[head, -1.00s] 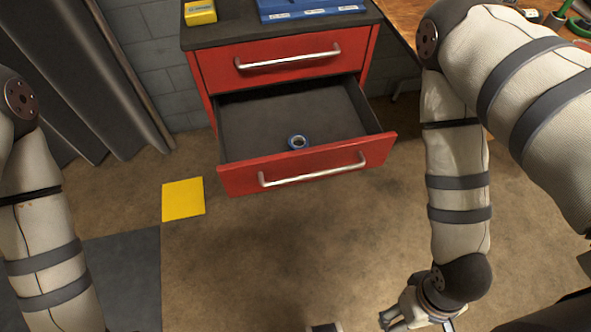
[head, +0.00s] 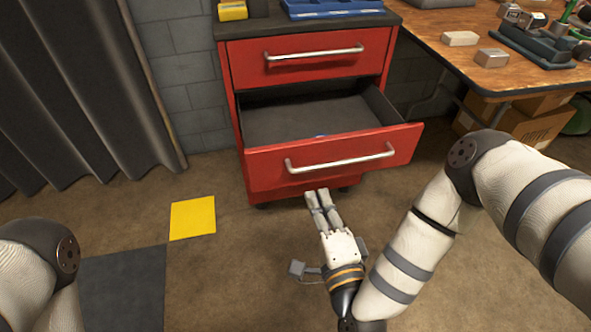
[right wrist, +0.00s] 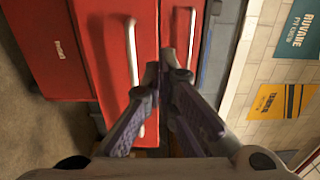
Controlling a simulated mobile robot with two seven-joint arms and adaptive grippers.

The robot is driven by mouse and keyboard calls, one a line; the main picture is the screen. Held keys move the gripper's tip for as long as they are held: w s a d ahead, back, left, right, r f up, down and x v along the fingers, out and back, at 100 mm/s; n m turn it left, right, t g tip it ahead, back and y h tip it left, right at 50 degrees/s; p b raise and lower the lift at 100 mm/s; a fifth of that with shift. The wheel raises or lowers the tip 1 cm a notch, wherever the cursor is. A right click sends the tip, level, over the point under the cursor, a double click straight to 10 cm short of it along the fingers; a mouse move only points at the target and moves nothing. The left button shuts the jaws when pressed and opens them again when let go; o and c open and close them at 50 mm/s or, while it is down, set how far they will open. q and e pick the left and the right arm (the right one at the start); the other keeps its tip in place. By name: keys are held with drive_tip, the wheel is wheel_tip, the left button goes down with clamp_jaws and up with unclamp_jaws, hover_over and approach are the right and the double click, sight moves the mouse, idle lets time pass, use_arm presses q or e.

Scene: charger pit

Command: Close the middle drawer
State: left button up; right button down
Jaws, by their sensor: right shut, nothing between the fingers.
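The red cabinet's middle drawer (head: 340,157) is pulled out in the head view, with its dark inside showing. Its silver bar handle (head: 340,160) runs across the front. A sliver of a blue thing (head: 321,136) shows behind the drawer's front edge. My right gripper (head: 318,192) is shut and empty, its fingertips just below the drawer front in the picture; I cannot tell whether they touch it. In the right wrist view the shut fingers (right wrist: 168,68) stand before red fronts with silver handles. My left gripper is out of view.
The top drawer (head: 310,58) is shut. A blue case (head: 335,8) and a yellow box (head: 232,10) sit on the cabinet. A wooden workbench (head: 455,45) stands at the right. A yellow square (head: 192,218) lies on the floor.

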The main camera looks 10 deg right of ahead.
sight(302, 154)
use_arm(q)
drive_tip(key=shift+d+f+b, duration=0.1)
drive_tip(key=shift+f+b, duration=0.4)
drive_tip(key=shift+b, duration=0.1)
use_arm(e)
drive_tip(key=w, duration=1.3)
drive_tip(key=shift+w+a, duration=0.15)
drive_tip(key=shift+w, duration=0.2)
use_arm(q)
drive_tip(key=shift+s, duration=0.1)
